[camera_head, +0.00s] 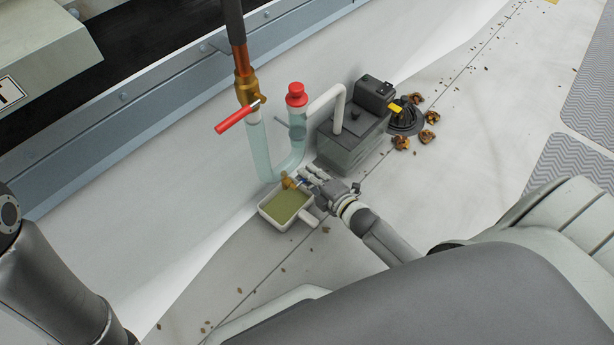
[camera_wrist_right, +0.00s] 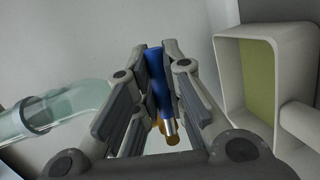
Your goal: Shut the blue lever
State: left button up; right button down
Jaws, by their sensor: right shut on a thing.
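The blue lever (camera_wrist_right: 155,72) stands between the fingers of my right gripper (camera_wrist_right: 158,85) in the right wrist view, with its silver end toward a brass fitting (camera_wrist_right: 172,139). My right gripper is shut on the lever. In the head view my right gripper (camera_head: 306,178) is at the brass valve (camera_head: 289,181), just above the tray's edge, and only a bit of blue shows there. The valve sits at the foot of the clear U-shaped pipe (camera_head: 263,155). My left gripper is not in view; part of my left arm shows at lower left.
A white tray (camera_head: 266,211) with greenish liquid lies below the valve. A red lever (camera_head: 236,118) and red cap (camera_head: 296,88) are higher on the pipes. A grey pump box (camera_head: 350,150) stands right of the U-pipe. Dry leaves (camera_head: 428,117) lie on the floor.

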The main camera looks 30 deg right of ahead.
jog(key=shift+r+n+h, duration=0.3)
jog(key=shift+r+n, duration=0.1)
jog(key=shift+n, duration=0.2)
jog(key=c, duration=1.5)
grip_release()
jog(key=v, duration=1.2)
jog(key=shift+f, duration=0.1)
